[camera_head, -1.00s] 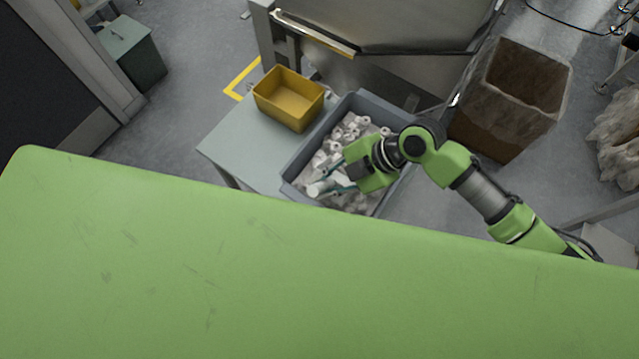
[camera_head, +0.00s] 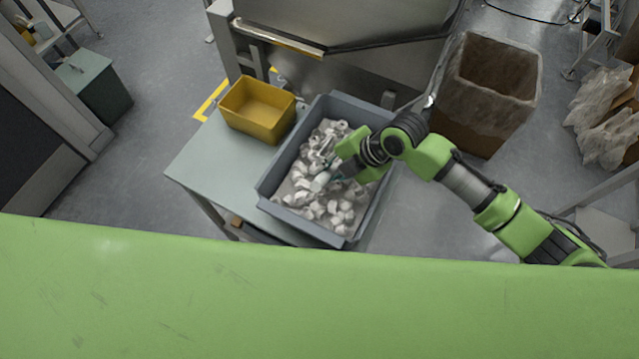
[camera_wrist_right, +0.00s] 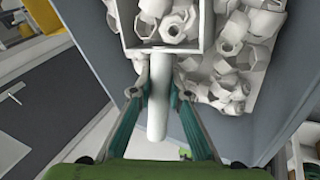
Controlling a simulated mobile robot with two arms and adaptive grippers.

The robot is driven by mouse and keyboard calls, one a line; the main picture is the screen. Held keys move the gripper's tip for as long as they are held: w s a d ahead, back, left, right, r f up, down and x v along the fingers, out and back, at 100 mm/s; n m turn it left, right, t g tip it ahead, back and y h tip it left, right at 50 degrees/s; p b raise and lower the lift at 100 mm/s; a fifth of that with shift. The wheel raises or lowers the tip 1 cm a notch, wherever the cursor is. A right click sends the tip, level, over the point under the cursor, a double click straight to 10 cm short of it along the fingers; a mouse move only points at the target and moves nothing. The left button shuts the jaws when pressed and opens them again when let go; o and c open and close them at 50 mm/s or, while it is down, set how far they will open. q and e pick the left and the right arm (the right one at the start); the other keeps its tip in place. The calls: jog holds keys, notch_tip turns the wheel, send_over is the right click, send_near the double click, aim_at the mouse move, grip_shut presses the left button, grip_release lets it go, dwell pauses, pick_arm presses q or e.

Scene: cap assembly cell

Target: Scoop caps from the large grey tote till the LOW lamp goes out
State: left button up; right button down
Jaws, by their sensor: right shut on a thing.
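The large grey tote (camera_head: 268,176) stands on a light table in the head view, with many white caps (camera_head: 330,208) inside. My right gripper (camera_head: 338,176) is over the tote, pointing down and left. It is shut on the white handle of a scoop (camera_wrist_right: 157,108). In the right wrist view the scoop's square bowl holds several white caps (camera_wrist_right: 172,22). More loose caps (camera_wrist_right: 235,60) lie beside and beyond the bowl. Whether the bowl touches the caps below is unclear. My left gripper and the LOW lamp are not in view.
A yellow bin (camera_head: 258,108), apparently empty, stands on the table (camera_head: 205,165) left of the tote. A steel machine (camera_head: 350,30) rises behind them. A lined brown carton (camera_head: 490,95) is on the floor to the right. A dark green box (camera_head: 95,85) stands far left.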

jog(key=shift+w+d+r+n+t+h, duration=0.3)
jog(key=shift+w+r+t+h, duration=0.1)
jog(key=shift+w+r+t, duration=0.4)
jog(key=shift+n+t+h, duration=0.3)
jog(key=shift+t, duration=0.6)
jog(key=s+r+p, duration=0.1)
jog(key=r+p, duration=0.1)
jog(key=p, duration=0.1)
jog(key=s+a+r+p, duration=0.1)
jog(key=r+p, duration=0.1)
jog(key=p, duration=0.1)
jog(key=s+r+p, duration=0.1)
jog(key=r+p, duration=0.2)
jog(key=shift+s+a+r, duration=0.1)
jog(key=shift+s+a, duration=0.15)
jog(key=shift+s, duration=0.1)
jog(key=shift+s+a+r+p, duration=0.2)
jog(key=shift+s+r+p, duration=0.2)
jog(key=shift+r, duration=0.15)
jog(key=shift+s+a+r+p, duration=0.15)
jog(key=shift+s+r+p, duration=0.15)
jog(key=shift+r, duration=0.25)
jog(key=shift+s+a+r, duration=0.15)
jog(key=shift+s+r, duration=0.35)
jog(key=shift+r, duration=0.3)
